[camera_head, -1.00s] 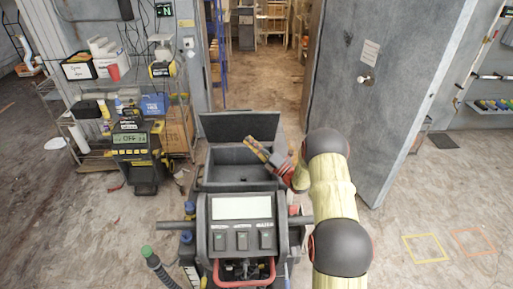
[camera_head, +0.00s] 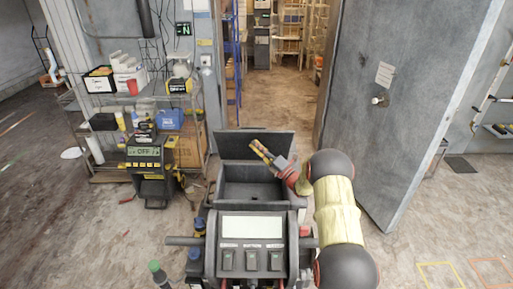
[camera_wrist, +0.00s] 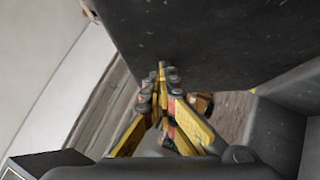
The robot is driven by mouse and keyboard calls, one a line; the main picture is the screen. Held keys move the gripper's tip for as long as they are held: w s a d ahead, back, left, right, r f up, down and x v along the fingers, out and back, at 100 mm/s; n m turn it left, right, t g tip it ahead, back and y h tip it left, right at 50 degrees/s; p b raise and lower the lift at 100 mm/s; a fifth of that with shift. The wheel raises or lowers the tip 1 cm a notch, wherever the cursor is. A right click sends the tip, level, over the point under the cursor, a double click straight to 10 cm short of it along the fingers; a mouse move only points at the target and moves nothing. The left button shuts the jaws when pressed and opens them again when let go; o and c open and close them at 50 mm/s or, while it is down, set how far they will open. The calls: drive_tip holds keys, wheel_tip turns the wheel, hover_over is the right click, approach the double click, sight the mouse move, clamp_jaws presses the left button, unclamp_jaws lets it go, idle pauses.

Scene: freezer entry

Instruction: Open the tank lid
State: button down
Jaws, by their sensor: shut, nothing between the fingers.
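The tank is a dark grey box (camera_head: 250,188) at the front of my body, and its inside shows in the head view. Its lid (camera_head: 252,146) stands raised along the back edge, tilted up. My gripper (camera_head: 256,147) is over the right part of the tank, pointing up and left in front of the lid. In the wrist view its yellow fingers (camera_wrist: 162,75) come together at the tips, shut and empty. A dark flat panel (camera_wrist: 200,40), which looks like the lid, fills the top of that view close to the fingertips. Whether they touch it I cannot tell.
A large grey door (camera_head: 412,100) stands open at the right, beside a doorway. A wire shelf (camera_head: 190,125) with boxes and bottles stands at the left, with a black and yellow device (camera_head: 148,168) before it.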

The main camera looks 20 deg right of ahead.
sight(257, 131)
drive_tip(key=shift+w+d+r+p, duration=0.15)
drive_tip(key=shift+w+r+p, duration=0.2)
drive_tip(key=shift+r+p, duration=0.1)
drive_tip(key=w+r+m+p, duration=0.1)
drive_tip(key=w+d+r+g+h+p, duration=0.1)
drive_tip(key=w+r+m+p, duration=0.1)
drive_tip(key=w, duration=0.1)
drive_tip(key=shift+w+d+m+p, duration=0.1)
drive_tip(key=shift+d+m+p, duration=0.2)
drive_tip(key=shift+d+p, duration=0.1)
drive_tip(key=w+d+r+m+g+h+p, duration=0.1)
drive_tip(key=w+d+m+g+p, duration=0.1)
drive_tip(key=w, duration=0.5)
drive_tip(key=shift+d, duration=0.5)
